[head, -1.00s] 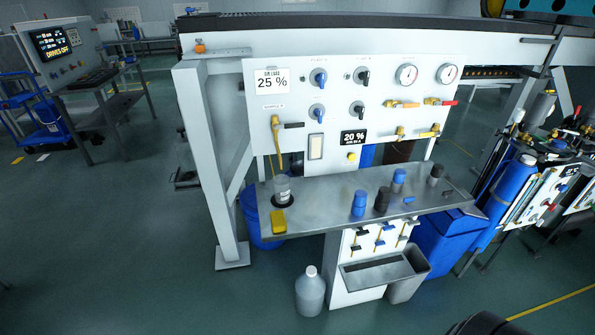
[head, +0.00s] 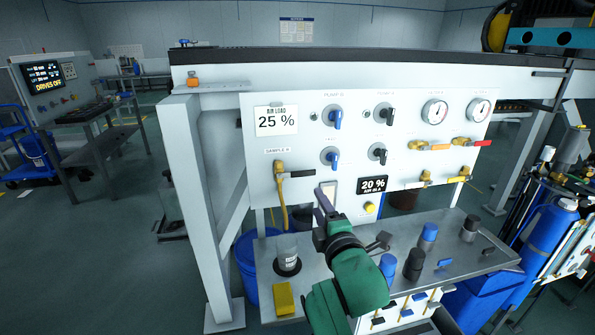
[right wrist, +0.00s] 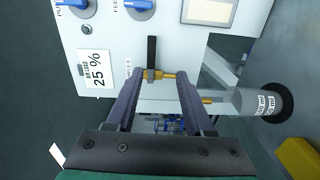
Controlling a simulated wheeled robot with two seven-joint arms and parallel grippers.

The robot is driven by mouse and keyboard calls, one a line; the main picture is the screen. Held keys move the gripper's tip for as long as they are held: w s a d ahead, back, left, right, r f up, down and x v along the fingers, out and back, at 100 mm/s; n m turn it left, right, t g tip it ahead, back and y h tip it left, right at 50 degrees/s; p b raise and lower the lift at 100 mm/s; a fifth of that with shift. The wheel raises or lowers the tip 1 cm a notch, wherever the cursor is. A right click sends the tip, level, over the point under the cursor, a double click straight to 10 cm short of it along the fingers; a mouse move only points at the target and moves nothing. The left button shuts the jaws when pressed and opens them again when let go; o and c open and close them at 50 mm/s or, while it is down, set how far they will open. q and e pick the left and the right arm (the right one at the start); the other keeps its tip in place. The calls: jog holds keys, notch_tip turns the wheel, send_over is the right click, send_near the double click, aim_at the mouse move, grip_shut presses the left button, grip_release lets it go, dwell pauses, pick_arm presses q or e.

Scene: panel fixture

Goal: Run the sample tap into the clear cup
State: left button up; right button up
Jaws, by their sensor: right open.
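The brass sample tap (head: 280,170) is on the white panel under the "SAMPLE" label, with a black lever handle (head: 303,173) pointing right and a thin yellow tube hanging down. The clear cup (head: 287,247) stands upright on a dark round base on the steel shelf, close below the tube's end. My right gripper (head: 325,201) is open and empty in front of the panel, right of and below the handle. In the right wrist view, the tap body (right wrist: 155,75) and handle (right wrist: 152,50) appear beyond and between the open fingertips (right wrist: 160,80), apart from them. My left gripper is out of view.
A yellow sponge-like block (head: 284,298) lies in front of the cup. Blue and black bottles (head: 413,264) stand on the shelf to the right. Knobs, gauges (head: 434,111), other valves and a "20 %" display (head: 373,185) are on the panel. A blue bin (head: 246,265) stands below left.

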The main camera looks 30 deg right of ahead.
aim_at(306, 175)
jog(key=x, duration=0.3)
jog(key=r+p+x, duration=0.1)
jog(key=x, duration=0.1)
jog(key=r+p+x, duration=0.1)
jog(key=x, duration=0.2)
jog(key=shift+w+d, duration=0.2)
jog(key=shift+w, duration=0.2)
jog(key=x, duration=0.4)
jog(key=shift+w+f, duration=0.1)
jog(key=shift+w, duration=0.1)
jog(key=shift+f, duration=0.1)
jog(key=c, duration=0.8)
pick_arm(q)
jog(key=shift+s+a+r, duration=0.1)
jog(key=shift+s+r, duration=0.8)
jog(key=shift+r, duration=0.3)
pick_arm(e)
grip_shut()
jog(key=shift+f, duration=0.1)
